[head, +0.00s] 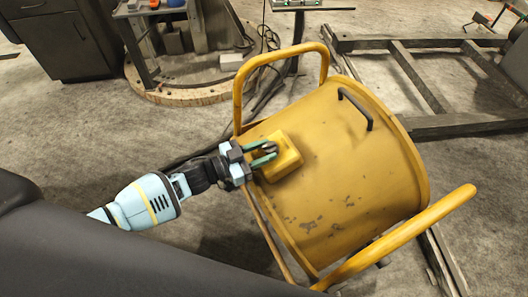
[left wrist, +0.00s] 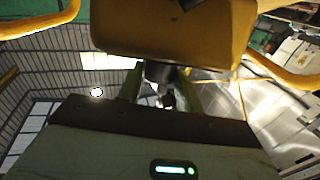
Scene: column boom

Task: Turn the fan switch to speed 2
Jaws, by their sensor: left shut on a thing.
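The fan is a yellow, scuffed drum (head: 365,165) with yellow tube frames, standing tilted in the head view. A yellow switch box (head: 288,152) sits on its side; it fills the top of the left wrist view (left wrist: 175,35). A small dark knob (head: 270,148) projects from the box and also shows in the left wrist view (left wrist: 160,74). My left gripper (head: 264,155) reaches in from the left, its green fingers on both sides of the knob and shut on it. The knob's markings and setting cannot be read. My right gripper is out of view.
A yellow tube handle (head: 300,50) rises behind the box, and another (head: 410,235) is at the lower right. A dark metal frame (head: 430,85) lies behind the fan. A round wooden base (head: 185,92) and cables are at the back. Bare floor (head: 75,140) lies left.

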